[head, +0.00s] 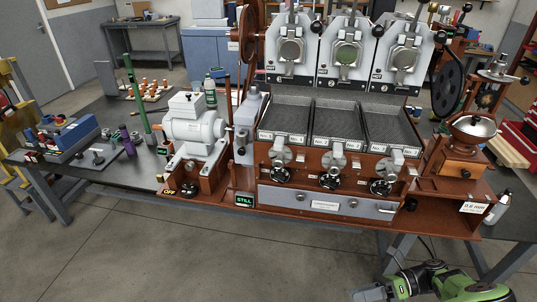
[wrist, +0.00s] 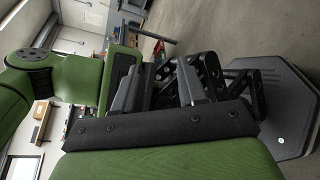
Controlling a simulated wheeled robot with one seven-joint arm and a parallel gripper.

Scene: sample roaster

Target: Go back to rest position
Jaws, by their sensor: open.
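My gripper (wrist: 168,80) shows in the wrist view as dark jaws with black linkages, open, with nothing seen between them. In the head view my green and grey arm is folded low at the bottom right, in front of the bench and apart from it. The gripper end (head: 372,293) is partly cut off by the lower picture edge there. The sample roaster (head: 325,165) stands on the bench, with three roasting heads above three mesh trays. Its drawer (head: 320,201) below is shut.
A white grinder-like machine (head: 193,128) stands left of the roaster, and a hand grinder (head: 468,150) stands right. A blue rack (head: 75,132) and a green post (head: 137,95) are on the dark bench. The grey floor (head: 190,255) in front is clear.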

